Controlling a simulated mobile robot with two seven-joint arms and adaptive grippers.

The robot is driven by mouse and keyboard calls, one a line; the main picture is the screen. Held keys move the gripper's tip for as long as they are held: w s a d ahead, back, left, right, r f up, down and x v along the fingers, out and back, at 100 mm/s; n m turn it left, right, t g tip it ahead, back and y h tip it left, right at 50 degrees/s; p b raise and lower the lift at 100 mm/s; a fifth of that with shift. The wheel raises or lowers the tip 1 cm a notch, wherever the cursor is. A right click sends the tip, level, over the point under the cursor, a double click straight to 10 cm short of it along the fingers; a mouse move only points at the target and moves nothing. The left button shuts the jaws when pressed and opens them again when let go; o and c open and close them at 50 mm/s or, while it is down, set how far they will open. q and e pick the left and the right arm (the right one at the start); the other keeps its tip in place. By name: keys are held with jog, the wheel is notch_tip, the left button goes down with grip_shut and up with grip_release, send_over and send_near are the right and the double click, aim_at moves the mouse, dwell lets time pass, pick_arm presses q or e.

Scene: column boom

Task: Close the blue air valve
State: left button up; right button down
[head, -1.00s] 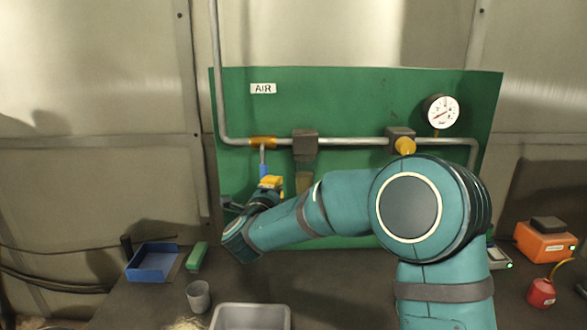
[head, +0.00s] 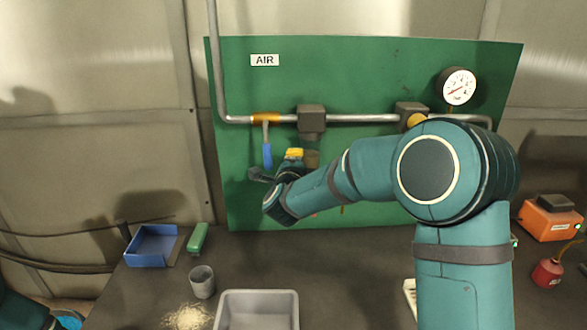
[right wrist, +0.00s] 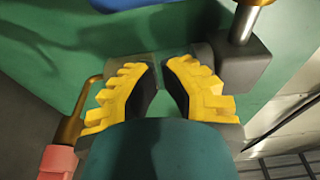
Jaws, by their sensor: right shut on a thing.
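The blue valve handle (head: 267,156) hangs straight down from the brass fitting (head: 265,118) on the air pipe, across the pipe's line. Blue also shows at the top edge of the right wrist view (right wrist: 150,3), beyond my fingers. My right gripper (head: 292,154) is just right of the handle's lower end, in front of the green panel. In the right wrist view its yellow fingers (right wrist: 163,82) are close together with a narrow gap; what they hold cannot be made out. The blue handle is not between them. My left gripper is out of view.
A grey block (head: 311,119) with a brownish bowl (head: 312,158) hangs on the pipe beside my right gripper. A blue bin (head: 152,246), cup (head: 202,282) and grey tray (head: 257,296) stand on the bench.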

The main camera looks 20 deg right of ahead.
aim_at(267, 145)
jog(key=shift+w+a+f, duration=0.1)
jog(key=shift+w+a, duration=0.1)
jog(key=shift+a, duration=0.75)
jog(key=shift+w+a, duration=0.15)
jog(key=shift+a, duration=0.8)
jog(key=shift+a+m+b, duration=0.3)
jog(key=shift+a+b, duration=0.35)
jog(key=shift+b, duration=0.15)
jog(key=shift+w, duration=0.1)
